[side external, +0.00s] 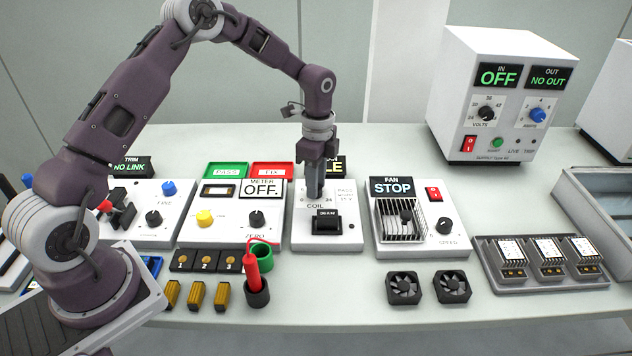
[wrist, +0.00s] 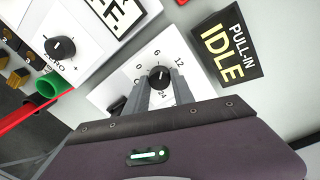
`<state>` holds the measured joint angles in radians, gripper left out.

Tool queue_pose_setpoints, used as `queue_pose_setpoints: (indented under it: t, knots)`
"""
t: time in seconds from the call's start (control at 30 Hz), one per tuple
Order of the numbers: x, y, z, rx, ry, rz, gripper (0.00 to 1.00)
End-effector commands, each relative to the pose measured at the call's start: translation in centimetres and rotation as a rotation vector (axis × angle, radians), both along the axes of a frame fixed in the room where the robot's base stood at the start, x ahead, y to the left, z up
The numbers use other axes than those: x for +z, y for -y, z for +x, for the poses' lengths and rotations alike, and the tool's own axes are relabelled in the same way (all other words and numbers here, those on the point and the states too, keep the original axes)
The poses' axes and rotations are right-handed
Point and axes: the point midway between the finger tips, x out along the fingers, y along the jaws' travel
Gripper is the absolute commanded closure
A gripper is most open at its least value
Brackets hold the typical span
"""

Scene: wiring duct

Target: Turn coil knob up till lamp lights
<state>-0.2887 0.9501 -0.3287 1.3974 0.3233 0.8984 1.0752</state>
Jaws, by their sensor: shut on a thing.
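The coil panel (side external: 345,239) is a white box in the middle of the bench. Its black coil knob (wrist: 160,77) shows in the wrist view on a dial marked 0, 6, 12 and 24; its white pointer mark is small and seems to face near the 6. My gripper (side external: 314,195) points straight down and is shut on the knob, hiding it in the side view. The coil display (wrist: 228,48) reads PULL-IN IDLE and is partly hidden behind my gripper in the side view. I cannot make out a lit lamp on the panel.
The meter panel (side external: 222,233), reading OFF, stands just left. The fan panel (side external: 427,250), reading STOP, stands just right. A black relay (side external: 326,222) sits on the coil panel in front of my gripper. A red probe (side external: 252,272) stands upright in front. The space above is clear.

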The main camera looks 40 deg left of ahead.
Motion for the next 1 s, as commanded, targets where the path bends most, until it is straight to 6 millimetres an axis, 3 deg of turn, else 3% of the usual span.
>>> queue_pose_setpoints:
  t: [0.03, 0.07, 0.17, 0.47, 0.8, 1.0]
  knots:
    - [0.1, 0.0, 0.1, 0.001, 0.002, 0.0, 1.0]
    - [0.1, 0.0, 0.1, 0.001, 0.002, 0.0, 0.66]
    - [0.1, 0.0, 0.1, 0.001, 0.002, 0.0, 0.49]
    - [0.2, 0.0, 0.1, 0.001, 0.001, 0.0, 0.49]
    - [6.2, -0.1, 0.4, 0.002, 0.003, 0.0, 0.49]
    - [7.2, -0.1, 0.4, 0.001, 0.001, 0.0, 0.49]
